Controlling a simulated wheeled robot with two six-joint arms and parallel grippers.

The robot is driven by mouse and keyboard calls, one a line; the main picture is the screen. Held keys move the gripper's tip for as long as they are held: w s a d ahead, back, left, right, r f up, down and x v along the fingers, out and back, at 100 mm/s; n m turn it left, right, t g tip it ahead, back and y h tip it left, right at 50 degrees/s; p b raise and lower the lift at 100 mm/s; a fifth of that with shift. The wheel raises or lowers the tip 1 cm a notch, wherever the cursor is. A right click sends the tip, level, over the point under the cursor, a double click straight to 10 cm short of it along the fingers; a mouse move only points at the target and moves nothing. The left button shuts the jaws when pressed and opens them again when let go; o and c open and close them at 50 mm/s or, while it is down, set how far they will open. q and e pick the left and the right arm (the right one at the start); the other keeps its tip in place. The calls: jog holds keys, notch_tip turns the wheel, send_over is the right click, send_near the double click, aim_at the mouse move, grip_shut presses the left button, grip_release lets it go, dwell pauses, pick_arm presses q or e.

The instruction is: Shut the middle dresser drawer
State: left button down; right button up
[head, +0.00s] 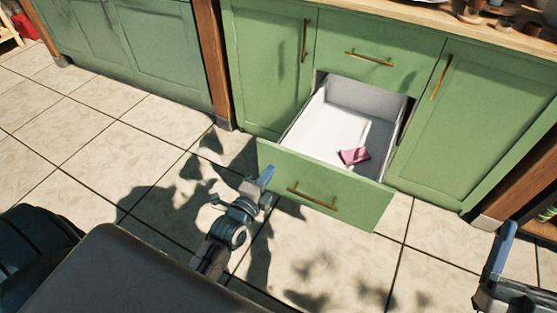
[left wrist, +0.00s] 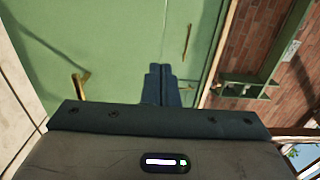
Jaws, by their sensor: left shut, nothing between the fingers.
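The green dresser's middle drawer is pulled out; its front (head: 325,190) with a brass handle (head: 313,197) faces me in the head view. Its white inside (head: 330,125) is exposed. My left gripper (head: 266,177) is shut and empty, by the left end of the drawer front. I cannot tell whether it touches the front. In the left wrist view its closed fingertips (left wrist: 160,72) show before a green panel (left wrist: 120,40). My right gripper (head: 500,245) is at the right edge, away from the drawer; its jaw opening cannot be made out.
A pink item (head: 354,155) lies in the open drawer. A closed upper drawer (head: 370,50) is above, with closed doors left (head: 265,65) and right (head: 470,115). Small things (head: 490,10) stand on the wooden top. Tiled floor (head: 90,150) is clear at left.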

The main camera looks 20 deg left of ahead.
aim_at(283, 152)
pick_arm(q)
jog(key=shift+w+d, duration=0.1)
jog(key=shift+w, duration=3)
